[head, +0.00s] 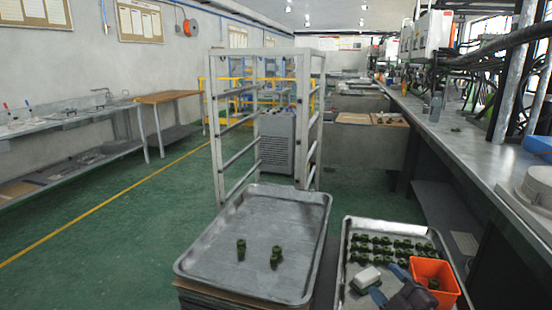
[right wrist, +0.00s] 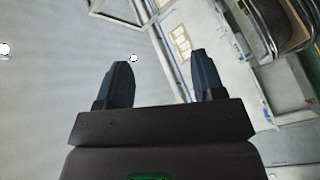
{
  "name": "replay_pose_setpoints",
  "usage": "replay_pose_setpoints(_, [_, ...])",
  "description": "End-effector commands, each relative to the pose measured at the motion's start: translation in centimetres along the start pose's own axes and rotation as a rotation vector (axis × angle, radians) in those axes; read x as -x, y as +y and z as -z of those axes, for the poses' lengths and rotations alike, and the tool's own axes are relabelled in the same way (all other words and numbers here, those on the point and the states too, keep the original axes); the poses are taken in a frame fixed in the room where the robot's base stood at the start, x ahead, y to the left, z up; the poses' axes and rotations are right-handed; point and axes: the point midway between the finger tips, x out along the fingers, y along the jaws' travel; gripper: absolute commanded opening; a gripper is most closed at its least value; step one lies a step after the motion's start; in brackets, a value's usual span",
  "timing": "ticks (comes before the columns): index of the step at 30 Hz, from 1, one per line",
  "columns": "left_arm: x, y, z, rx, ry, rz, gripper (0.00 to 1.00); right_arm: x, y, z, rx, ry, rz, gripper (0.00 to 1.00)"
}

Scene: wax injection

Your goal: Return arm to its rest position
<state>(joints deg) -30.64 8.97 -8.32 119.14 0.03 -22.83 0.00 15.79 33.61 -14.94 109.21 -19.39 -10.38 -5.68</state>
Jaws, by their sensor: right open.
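My right gripper (head: 387,284) is low at the right of the head view, over the right tray (head: 347,240), in front of the orange box. In the right wrist view its two dark blue fingers (right wrist: 163,78) stand apart with nothing between them. That view faces walls and ceiling. My left gripper is not in view.
The right tray holds rows of green wax parts (head: 385,245), a white block (head: 365,278) and an orange box (head: 448,270) with a green part inside. The left tray (head: 215,235) holds a few green parts. A metal rack (head: 217,150) stands behind; a bench (head: 460,140) runs along the right.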

Motion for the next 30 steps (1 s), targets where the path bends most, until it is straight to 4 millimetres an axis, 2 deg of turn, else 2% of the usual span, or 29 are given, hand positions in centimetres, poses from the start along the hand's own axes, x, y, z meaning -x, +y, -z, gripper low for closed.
replay_pose_setpoints(1, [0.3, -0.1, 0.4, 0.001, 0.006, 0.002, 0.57, 1.8, -1.0, -0.4, -0.117, -0.060, 0.010, 0.62])
replay_pose_setpoints(6, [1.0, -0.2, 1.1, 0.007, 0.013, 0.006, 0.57, 7.4, -5.3, -2.0, -0.443, -0.249, 0.050, 0.62])
replay_pose_setpoints(12, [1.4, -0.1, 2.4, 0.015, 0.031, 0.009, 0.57, 14.6, -9.7, -2.5, -0.703, -0.422, 0.073, 0.62])
replay_pose_setpoints(21, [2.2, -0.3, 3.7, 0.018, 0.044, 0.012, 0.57, 25.5, -14.5, -2.3, -0.901, -0.637, 0.047, 0.62])
replay_pose_setpoints(24, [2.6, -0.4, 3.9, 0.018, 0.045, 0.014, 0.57, 28.5, -15.9, -2.3, -0.931, -0.699, 0.047, 0.62])
replay_pose_setpoints(27, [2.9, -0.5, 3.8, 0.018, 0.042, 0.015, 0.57, 30.5, -16.7, -2.2, -0.945, -0.739, 0.051, 0.62])
replay_pose_setpoints(30, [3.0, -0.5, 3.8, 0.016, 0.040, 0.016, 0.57, 31.6, -17.1, -2.2, -0.946, -0.759, 0.057, 0.62])
